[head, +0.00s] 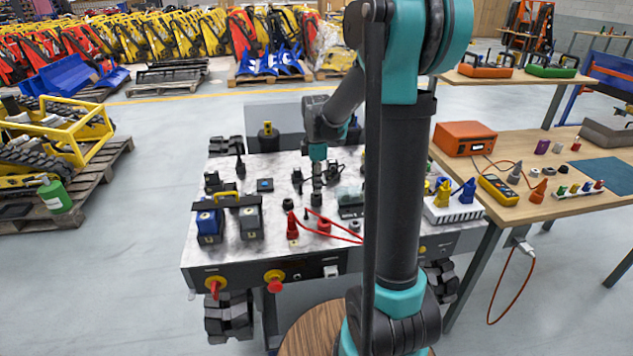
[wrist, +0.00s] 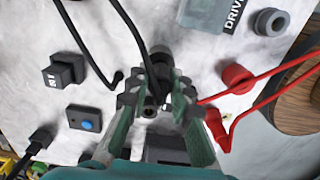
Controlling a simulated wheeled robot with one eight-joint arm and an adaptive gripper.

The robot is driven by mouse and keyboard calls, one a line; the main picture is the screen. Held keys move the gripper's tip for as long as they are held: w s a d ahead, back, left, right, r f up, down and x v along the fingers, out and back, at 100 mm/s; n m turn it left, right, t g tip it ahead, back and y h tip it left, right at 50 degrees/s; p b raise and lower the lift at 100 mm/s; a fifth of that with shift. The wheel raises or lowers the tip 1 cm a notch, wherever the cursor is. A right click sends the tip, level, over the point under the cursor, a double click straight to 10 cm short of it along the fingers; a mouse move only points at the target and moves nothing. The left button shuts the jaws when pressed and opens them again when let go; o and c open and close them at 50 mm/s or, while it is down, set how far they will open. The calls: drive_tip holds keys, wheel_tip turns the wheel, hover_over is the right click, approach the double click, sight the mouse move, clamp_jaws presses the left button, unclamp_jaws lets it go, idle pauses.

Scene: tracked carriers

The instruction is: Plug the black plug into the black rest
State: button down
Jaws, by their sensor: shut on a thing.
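My gripper (head: 317,178) is low over the metal deck of the carrier. In the wrist view its jaws (wrist: 168,98) are closed on the black plug (wrist: 152,82), whose black cable runs up to the top edge. The fingers hide much of the plug. A round dark fitting, apparently the black rest (wrist: 161,54), stands just beyond the fingertips. I cannot tell whether the plug touches it or is seated. The red rest (head: 324,226) and red plug (head: 293,226) are nearer the deck's front edge; the red rest also shows right of my gripper in the wrist view (wrist: 237,76).
A grey rest (wrist: 270,22) and a box marked DRIVE (wrist: 208,14) are close by. A red cable (wrist: 275,85) crosses the right side. A blue-button box (head: 265,185) and handled blue and grey blocks (head: 210,226) stand left. A workbench (head: 530,205) is at right.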

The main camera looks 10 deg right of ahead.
drive_tip(key=shift+f, duration=0.8)
drive_tip(key=c, duration=1.3)
unclamp_jaws()
wheel_tip(320, 180, up, 12)
drive_tip(key=shift+r, duration=0.1)
